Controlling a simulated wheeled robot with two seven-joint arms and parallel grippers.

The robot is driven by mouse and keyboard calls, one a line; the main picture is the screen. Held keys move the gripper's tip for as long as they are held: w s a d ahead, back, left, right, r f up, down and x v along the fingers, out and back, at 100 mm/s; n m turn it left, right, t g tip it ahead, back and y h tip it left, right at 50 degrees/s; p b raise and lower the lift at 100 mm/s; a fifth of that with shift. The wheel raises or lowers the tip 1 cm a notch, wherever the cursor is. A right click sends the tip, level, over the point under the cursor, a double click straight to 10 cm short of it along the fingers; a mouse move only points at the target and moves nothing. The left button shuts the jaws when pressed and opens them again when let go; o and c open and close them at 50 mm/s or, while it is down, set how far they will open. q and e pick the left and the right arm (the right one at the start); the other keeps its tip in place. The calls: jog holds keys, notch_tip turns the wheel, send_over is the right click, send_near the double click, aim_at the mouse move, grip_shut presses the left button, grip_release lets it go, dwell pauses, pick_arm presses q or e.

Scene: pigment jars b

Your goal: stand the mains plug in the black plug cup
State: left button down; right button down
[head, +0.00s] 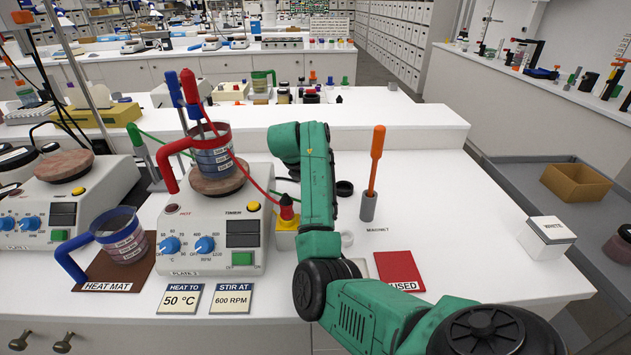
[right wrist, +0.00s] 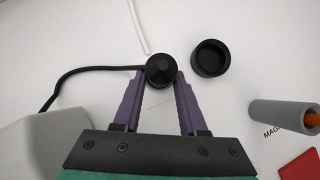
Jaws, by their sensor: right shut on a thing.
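In the right wrist view, the mains plug (right wrist: 160,70) is a round black body seen from above, with a black cable running off to the left. My right gripper (right wrist: 160,82) is shut on it, one finger on each side. The black plug cup (right wrist: 210,58) stands on the white bench just right of the plug, apart from it, and looks empty. In the head view the cup (head: 344,188) shows just right of my green arm. That arm hides the plug and the fingers there. How high the plug is above the bench is unclear. My left gripper is in neither view.
A grey holder (head: 368,207) with an orange-handled rod (head: 376,160) stands right of the cup. A red mat (head: 399,271) lies nearer. The hotplate (head: 210,235) with a red-handled beaker (head: 212,150) stands left of my arm. The bench on the right is mostly clear.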

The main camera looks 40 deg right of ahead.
jog(key=shift+r, duration=0.35)
jog(key=shift+a+r, duration=0.1)
jog(key=shift+r, duration=0.1)
jog(key=shift+r+p, duration=0.3)
jog(key=shift+p, duration=0.05)
jog(key=shift+r+p, duration=1.3)
jog(key=shift+r, duration=0.9)
